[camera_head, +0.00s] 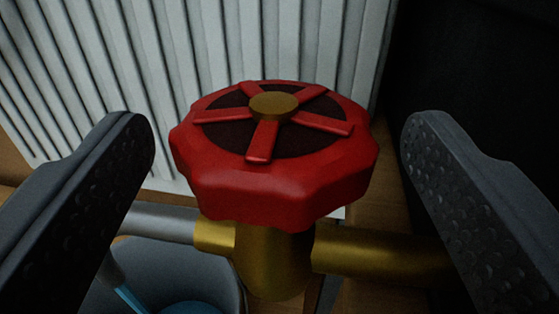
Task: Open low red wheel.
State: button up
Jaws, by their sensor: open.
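The red wheel (274,190) is a scalloped handwheel with several spokes and a brass hub, in the middle of the head camera view. It sits on top of a brass valve body (272,262) with pipes to both sides. My gripper (278,135) is open, with one dark, studded finger on the left and one on the right of the wheel. A gap shows between each finger and the wheel's rim, so neither finger appears to touch it.
A white ribbed radiator (190,60) stands behind the wheel. A grey pipe (160,222) runs left from the valve, and a brass pipe (380,252) runs right behind the right finger. A grey bucket (180,268) with something blue in it is below left. The upper right is dark.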

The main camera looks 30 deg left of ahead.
jog(key=p+v, duration=0.2)
jog(key=v, duration=0.7)
jog(key=shift+s, duration=0.25)
jog(key=shift+d, duration=0.15)
